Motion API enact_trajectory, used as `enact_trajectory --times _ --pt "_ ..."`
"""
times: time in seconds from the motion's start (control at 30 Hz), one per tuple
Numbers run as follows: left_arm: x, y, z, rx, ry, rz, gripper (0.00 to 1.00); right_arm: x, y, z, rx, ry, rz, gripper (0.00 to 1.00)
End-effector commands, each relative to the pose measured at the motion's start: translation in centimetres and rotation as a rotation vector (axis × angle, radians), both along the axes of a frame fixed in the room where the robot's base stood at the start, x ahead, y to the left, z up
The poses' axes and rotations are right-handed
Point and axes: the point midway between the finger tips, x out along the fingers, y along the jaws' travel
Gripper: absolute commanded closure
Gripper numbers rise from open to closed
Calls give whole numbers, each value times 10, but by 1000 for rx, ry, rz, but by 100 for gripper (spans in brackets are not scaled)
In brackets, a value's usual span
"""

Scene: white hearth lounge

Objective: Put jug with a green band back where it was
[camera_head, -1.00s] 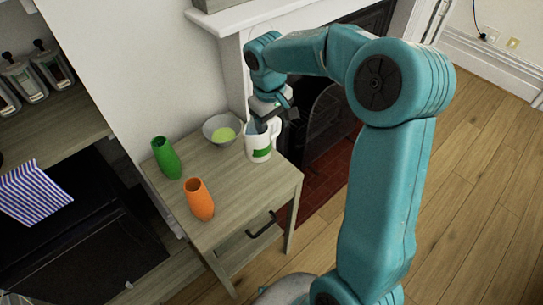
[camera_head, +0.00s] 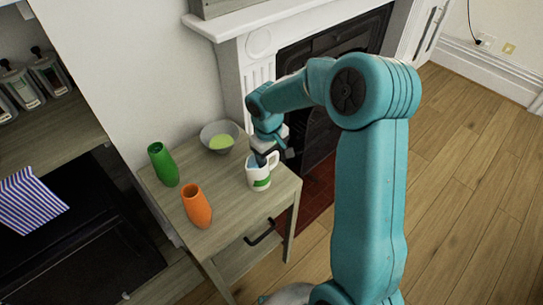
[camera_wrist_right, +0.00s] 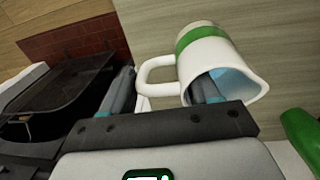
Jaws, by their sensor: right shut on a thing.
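The white jug with a green band (camera_head: 259,181) is at the right part of the small wooden table (camera_head: 228,238), upright. I cannot tell whether its base touches the tabletop. My right gripper (camera_head: 268,158) comes down on it from above and is shut on it at its rim and handle side. In the right wrist view the jug (camera_wrist_right: 204,46) shows its green band, its handle and its open mouth. One finger reaches into the mouth, and the other is on the outer side of the handle. My left gripper is not in view.
A grey bowl with green contents (camera_head: 219,136) stands at the table's back. A green vase (camera_head: 163,165) and an orange vase (camera_head: 197,206) stand to the left. A fireplace (camera_head: 318,115) is behind on the right. The tabletop's front right is bare.

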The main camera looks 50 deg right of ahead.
Motion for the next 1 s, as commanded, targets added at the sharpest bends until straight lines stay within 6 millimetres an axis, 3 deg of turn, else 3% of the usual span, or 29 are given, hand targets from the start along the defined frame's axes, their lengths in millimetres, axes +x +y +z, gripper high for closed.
enact_trajectory --times 0.03,0.07,0.1,0.13,0.4,0.53,1.0 --pt "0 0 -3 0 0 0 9 0 0 -3 0 -1 0 93" --pt "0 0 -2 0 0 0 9 0 0 -2 0 0 0 33" --pt "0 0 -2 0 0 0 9 0 0 -2 0 0 0 20" --pt "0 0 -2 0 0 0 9 0 0 -2 0 0 0 14" --pt "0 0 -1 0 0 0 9 0 0 -1 0 0 0 14" --pt "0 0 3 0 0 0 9 1 0 9 -1 -2 0 14" --pt "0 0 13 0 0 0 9 2 9 107 -1 -3 1 14"
